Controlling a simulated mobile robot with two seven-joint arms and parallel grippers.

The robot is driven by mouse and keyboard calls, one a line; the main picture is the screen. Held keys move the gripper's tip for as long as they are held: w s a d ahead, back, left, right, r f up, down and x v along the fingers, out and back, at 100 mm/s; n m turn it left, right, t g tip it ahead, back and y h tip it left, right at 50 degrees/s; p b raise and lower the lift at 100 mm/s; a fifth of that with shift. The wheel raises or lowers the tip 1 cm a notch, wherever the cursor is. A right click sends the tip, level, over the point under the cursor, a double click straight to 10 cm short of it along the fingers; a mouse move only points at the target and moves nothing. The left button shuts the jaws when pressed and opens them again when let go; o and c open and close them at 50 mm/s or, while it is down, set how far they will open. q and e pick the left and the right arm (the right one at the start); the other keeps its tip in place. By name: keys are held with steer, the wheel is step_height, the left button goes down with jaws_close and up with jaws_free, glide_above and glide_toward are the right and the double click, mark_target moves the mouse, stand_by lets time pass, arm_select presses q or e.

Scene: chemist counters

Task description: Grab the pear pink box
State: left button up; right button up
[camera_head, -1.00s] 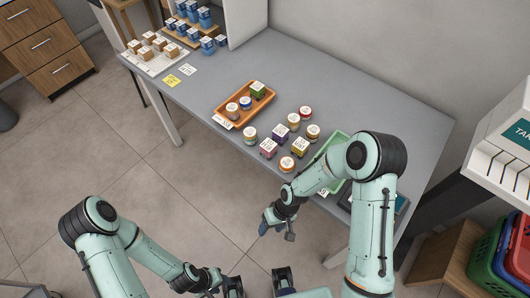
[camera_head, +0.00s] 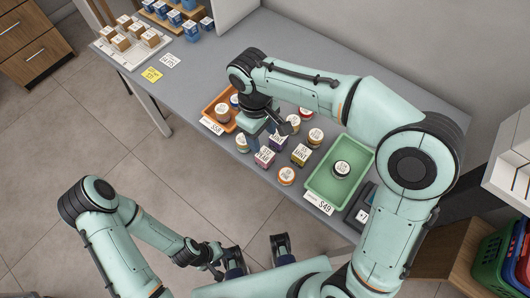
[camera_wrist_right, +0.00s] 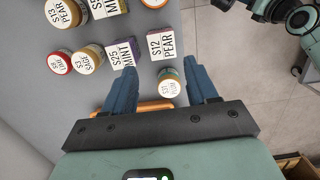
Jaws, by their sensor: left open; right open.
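The pink box labelled PEAR (camera_head: 264,157) stands upright on the grey counter, among several jars and boxes. In the right wrist view, the PEAR box (camera_wrist_right: 163,45) lies just beyond the fingertips, with its white label facing the camera. My left gripper (camera_head: 258,258) is open and empty, low in front of the counter.
A purple MINT box (camera_head: 277,141) stands close beside the PEAR box. An olive MINT box (camera_head: 301,154) and an orange-rimmed jar (camera_head: 286,176) are nearby. A green tray (camera_head: 320,185) holding one jar is to the right; an orange tray (camera_head: 208,115) is to the left.

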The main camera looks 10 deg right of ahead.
mark_target(265, 154)
steer(key=f, duration=0.3)
steer(key=f+b, duration=0.1)
steer(key=f, duration=0.2)
steer(key=s+f, duration=0.1)
steer(key=f, duration=0.3)
steer(key=shift+d, duration=0.25)
steer(key=c, duration=0.8)
